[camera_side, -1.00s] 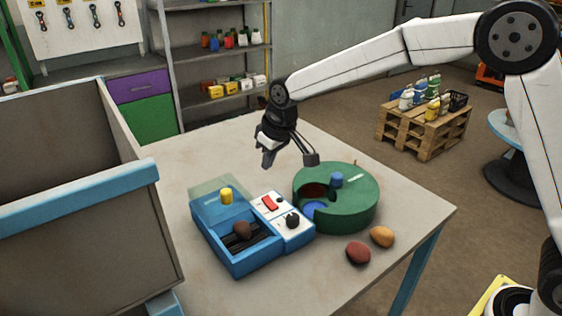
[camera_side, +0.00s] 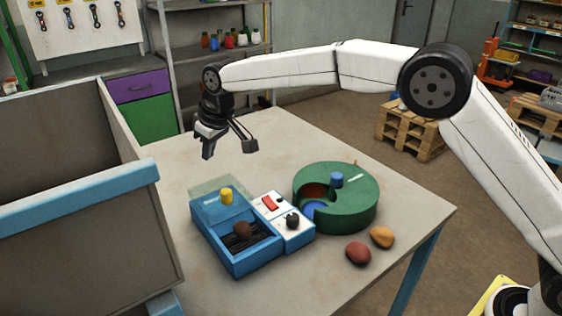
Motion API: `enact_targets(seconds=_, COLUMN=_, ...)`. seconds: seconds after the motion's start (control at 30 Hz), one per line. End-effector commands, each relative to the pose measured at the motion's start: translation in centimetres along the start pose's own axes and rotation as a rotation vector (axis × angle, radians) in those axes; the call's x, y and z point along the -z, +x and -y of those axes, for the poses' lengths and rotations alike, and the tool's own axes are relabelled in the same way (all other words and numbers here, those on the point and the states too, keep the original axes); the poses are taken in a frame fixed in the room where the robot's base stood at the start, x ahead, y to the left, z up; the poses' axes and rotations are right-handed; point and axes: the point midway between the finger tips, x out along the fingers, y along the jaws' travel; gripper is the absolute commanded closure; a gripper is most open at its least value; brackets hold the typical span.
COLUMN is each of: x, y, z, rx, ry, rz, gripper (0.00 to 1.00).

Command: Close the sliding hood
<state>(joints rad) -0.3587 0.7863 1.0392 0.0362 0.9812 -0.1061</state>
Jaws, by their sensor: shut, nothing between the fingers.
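A blue box (camera_side: 243,262) stands on the table. Its blue sliding hood (camera_side: 213,213), with a yellow knob (camera_side: 227,196) on top, covers the back part. The front part is open and shows a dark slatted floor with a brown lump (camera_side: 242,229) on it. My gripper (camera_side: 229,148) is shut and empty. It is in the air above and behind the box, apart from the hood and knob.
A white panel with a red switch (camera_side: 270,203) and black knob (camera_side: 292,221) adjoins the box. Right of it are a green round container (camera_side: 352,212), a red lump (camera_side: 358,253) and an orange lump (camera_side: 382,237). A large grey bin (camera_side: 85,240) stands left.

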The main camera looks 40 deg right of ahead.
Motion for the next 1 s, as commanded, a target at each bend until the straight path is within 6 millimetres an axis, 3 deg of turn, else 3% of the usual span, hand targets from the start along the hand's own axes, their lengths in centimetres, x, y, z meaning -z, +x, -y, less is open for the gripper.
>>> enact_targets(seconds=0.27, x=-0.1, y=1.9, z=0.0, rx=0.000, ry=0.001, rz=0.002, gripper=1.00)
enact_targets(seconds=0.7, x=-0.1, y=7.6, z=0.0, rx=0.000, ry=0.001, rz=0.002, gripper=1.00)
enact_targets(seconds=1.0, x=-0.1, y=9.8, z=0.0, rx=-0.001, ry=0.001, rz=-0.002, gripper=1.00)
